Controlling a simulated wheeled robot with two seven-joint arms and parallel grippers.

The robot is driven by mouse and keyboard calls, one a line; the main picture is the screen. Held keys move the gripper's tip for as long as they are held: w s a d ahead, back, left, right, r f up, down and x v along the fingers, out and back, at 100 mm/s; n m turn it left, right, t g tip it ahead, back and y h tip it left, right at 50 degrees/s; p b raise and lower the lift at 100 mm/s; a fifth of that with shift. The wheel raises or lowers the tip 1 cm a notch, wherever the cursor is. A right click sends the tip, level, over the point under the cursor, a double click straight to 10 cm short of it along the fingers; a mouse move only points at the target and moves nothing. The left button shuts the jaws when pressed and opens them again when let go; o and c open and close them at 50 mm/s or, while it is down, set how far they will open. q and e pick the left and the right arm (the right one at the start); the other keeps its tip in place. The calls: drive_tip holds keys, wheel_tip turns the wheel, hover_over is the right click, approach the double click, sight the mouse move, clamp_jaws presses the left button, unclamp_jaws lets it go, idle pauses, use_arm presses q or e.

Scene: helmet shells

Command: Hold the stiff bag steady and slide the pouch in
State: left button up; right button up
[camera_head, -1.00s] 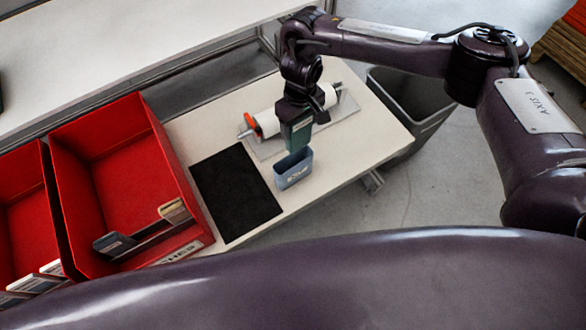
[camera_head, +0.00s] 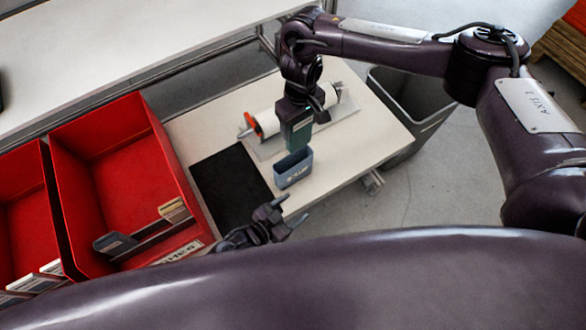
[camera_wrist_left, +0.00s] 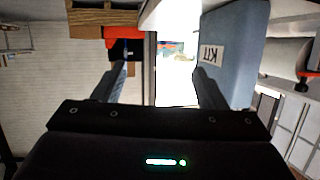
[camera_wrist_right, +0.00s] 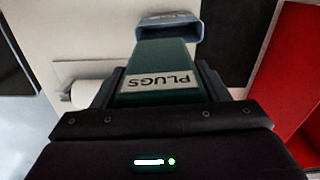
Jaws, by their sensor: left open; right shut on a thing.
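The stiff bag (camera_head: 293,171) is a blue-grey, open-topped holder standing on the white table beside the black mat. In the left wrist view the bag (camera_wrist_left: 240,60) shows its KIT label. My right gripper (camera_head: 298,118) is shut on the green pouch (camera_head: 298,137), which points down at the bag's mouth. In the right wrist view the pouch (camera_wrist_right: 155,65) shows its PLUGS label and its far end overlaps the bag's mouth (camera_wrist_right: 168,27); I cannot tell whether it has entered. My left gripper (camera_head: 289,212) is open and empty, low in front of the bag; the bag lies beside its right finger, not between the fingers.
A black mat (camera_head: 225,190) lies left of the bag. Red bins (camera_head: 120,165) with several flat items stand further left. A white roller on a plate (camera_head: 320,118) lies behind my right gripper. A grey waste bin (camera_head: 420,105) stands past the table's right edge.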

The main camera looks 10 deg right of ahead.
sight(287, 164)
use_arm(q)
drive_tip(key=w+r+m+g+h, duration=0.25)
drive_tip(key=w+r+m, duration=0.25)
drive_tip(key=r, duration=0.3)
drive_tip(key=w+a+f+n+y, duration=0.2)
drive_tip(key=w+a+n, duration=0.2)
drive_tip(key=w+a, duration=0.1)
drive_tip(key=shift+t+y, duration=0.25)
drive_tip(key=shift+x, duration=3.7)
drive_tip(key=shift+w+r, duration=0.1)
drive_tip(key=shift+r, duration=0.05)
drive_tip(key=c, duration=1.1)
